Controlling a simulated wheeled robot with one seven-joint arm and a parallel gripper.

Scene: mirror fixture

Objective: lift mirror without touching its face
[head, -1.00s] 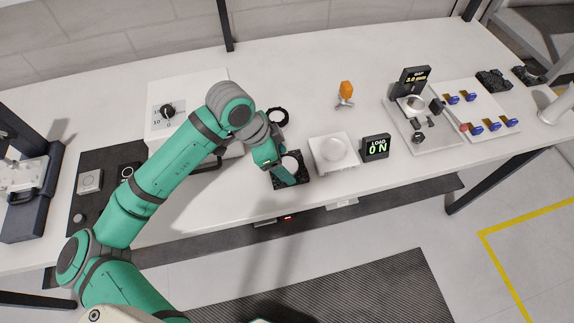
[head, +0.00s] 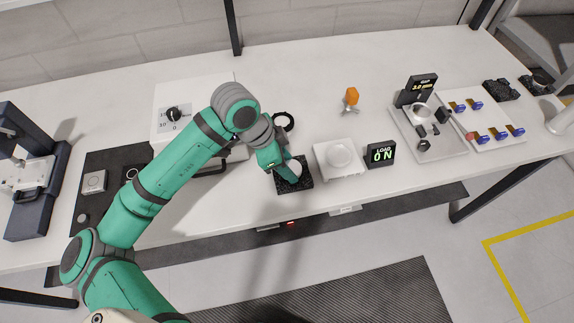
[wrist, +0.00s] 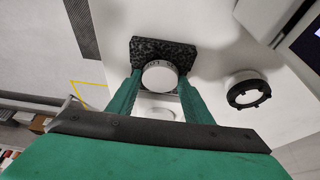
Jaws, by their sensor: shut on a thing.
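The mirror (wrist: 160,76) is a round pale disc with a light, marked rim, shown in the wrist view between the two green fingers of my gripper (wrist: 158,82). The fingers are shut on it from opposite sides of its rim, and its round face looks clear of them. Behind it is a black, rough-textured pad (wrist: 150,48). In the head view the mirror (head: 295,167) shows over the pad (head: 303,184), partly hidden by my gripper (head: 284,168). I cannot tell surely whether there is a gap between mirror and pad.
A white plate with a round top (head: 340,157) and a load display (head: 381,154) reading 0 N stand just right of the pad. A black ring (head: 284,121) lies behind my gripper. A white box with a dial (head: 174,114) is at left. Bare bench lies behind the plate.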

